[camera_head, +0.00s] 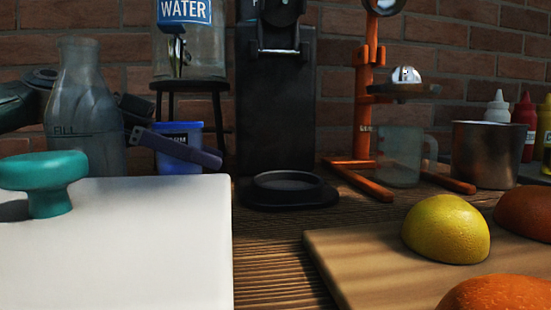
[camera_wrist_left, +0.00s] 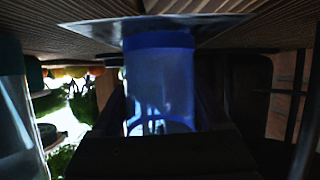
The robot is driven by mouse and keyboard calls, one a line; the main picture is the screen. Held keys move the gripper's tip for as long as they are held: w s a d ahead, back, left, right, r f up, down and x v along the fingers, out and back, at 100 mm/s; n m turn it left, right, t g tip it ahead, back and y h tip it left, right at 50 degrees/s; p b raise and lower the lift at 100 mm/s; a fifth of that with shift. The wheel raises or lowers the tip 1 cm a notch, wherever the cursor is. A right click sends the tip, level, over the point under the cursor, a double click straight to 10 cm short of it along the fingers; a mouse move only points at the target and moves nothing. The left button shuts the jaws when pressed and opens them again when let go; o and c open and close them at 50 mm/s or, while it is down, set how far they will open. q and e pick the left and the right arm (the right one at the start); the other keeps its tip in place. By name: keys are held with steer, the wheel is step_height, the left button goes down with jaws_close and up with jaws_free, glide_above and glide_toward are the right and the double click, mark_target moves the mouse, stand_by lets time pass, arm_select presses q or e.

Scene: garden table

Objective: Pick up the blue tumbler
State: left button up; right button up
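The blue tumbler (camera_head: 180,163) stands on the table at the left of the head view, partly hidden behind my finger. It is see-through with a solid blue band, and it fills the middle of the left wrist view (camera_wrist_left: 160,85). My left gripper (camera_head: 205,158) reaches in from the left behind the glass bottle, with one finger across the front of the tumbler. In the left wrist view the fingers lie on both sides of the tumbler, close to its walls. I cannot tell whether they press on it. My right gripper is in neither view.
A glass bottle (camera_head: 85,115) stands left of the tumbler. A white board (camera_head: 120,250) with a teal knob (camera_head: 50,205) is in front. A water dispenser (camera_head: 188,55) on a stand (camera_head: 190,86) is behind. A black machine (camera_head: 274,120) stands to the right, beyond a narrow gap.

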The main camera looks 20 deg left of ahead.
mark_target(200, 131)
arm_select(q)
steer(key=c, duration=0.9)
steer(key=shift+c, duration=0.2)
steer(key=shift+r, duration=0.1)
steer(key=shift+r+p, duration=0.35)
steer(key=shift+r, duration=1.1)
steer(key=s+a, duration=0.2)
steer(key=a, duration=0.2)
steer(key=s+a, duration=0.3)
steer(key=a, duration=0.1)
steer(key=s+a, duration=0.2)
steer(key=a, duration=0.3)
steer(key=shift+s+a+r, duration=0.1)
steer(key=shift+s+r, duration=0.15)
steer(key=shift+s, duration=0.15)
steer(key=shift+s+a, duration=0.2)
steer(key=shift+a, duration=0.3)
steer(key=shift+s+a, duration=0.45)
steer(key=shift+a, duration=0.15)
